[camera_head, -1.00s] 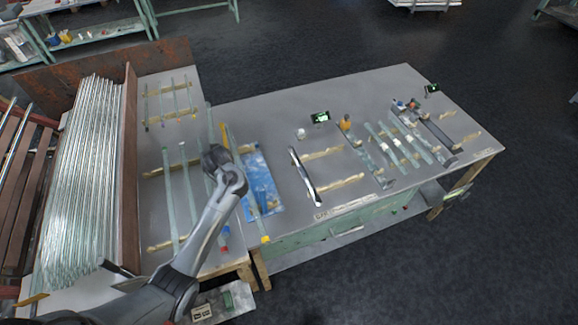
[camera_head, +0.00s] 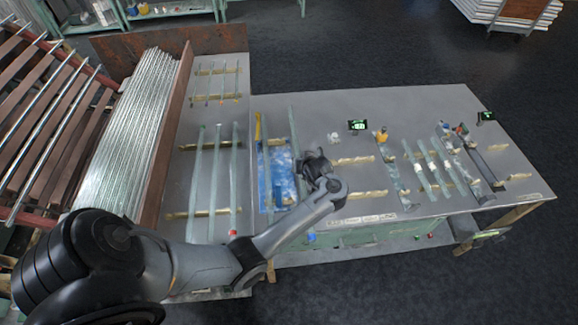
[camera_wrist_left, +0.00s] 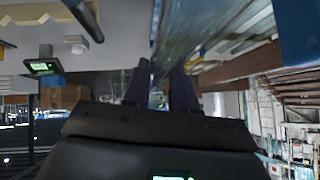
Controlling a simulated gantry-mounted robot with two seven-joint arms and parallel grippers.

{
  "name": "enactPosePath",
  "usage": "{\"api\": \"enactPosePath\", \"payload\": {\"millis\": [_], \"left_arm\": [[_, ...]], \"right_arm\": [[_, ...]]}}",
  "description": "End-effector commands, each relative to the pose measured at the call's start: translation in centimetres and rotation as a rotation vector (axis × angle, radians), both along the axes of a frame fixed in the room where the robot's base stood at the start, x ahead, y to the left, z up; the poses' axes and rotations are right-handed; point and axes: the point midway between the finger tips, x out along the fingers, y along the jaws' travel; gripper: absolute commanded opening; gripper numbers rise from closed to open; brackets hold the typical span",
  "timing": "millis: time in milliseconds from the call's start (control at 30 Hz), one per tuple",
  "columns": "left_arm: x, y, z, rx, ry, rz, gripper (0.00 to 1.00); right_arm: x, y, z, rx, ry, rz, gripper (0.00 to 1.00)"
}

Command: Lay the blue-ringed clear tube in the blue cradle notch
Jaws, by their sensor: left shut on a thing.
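The blue-ringed clear tube (camera_head: 293,130) is held by my left gripper (camera_head: 312,160), which is shut on it. The tube runs lengthwise over the right part of the blue sheet, and its blue end (camera_head: 311,237) hangs past the table's front edge. In the left wrist view the clear tube (camera_wrist_left: 178,35) stretches away between the dark fingers (camera_wrist_left: 158,88). Pale wooden cradle strips (camera_head: 353,161) lie on the table right of the gripper. I cannot make out a blue notch on them. My right gripper is not in view.
A blue sheet (camera_head: 265,185) lies left of the gripper, with a yellow-marked tube (camera_head: 258,128). Several clear tubes (camera_head: 197,165) rest on the left rack, one red-ended.

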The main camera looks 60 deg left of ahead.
Motion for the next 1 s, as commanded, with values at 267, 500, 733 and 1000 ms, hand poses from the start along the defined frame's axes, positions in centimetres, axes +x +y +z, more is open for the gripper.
{"api": "enactPosePath", "payload": {"millis": [267,500,733,1000], "left_arm": [[-1.0,5.6,-3.5,0.002,0.001,0.000,0.00],[-1.3,7.9,-4.8,0.000,0.000,0.000,0.00],[-1.4,8.1,-6.3,-0.002,0.002,-0.002,0.00],[-1.3,8.0,-8.9,-0.002,-0.001,-0.001,0.00]], "right_arm": [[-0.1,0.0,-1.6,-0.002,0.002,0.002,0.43],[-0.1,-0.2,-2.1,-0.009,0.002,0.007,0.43],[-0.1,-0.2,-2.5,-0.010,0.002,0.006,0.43],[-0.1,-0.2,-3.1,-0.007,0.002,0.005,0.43]]}}
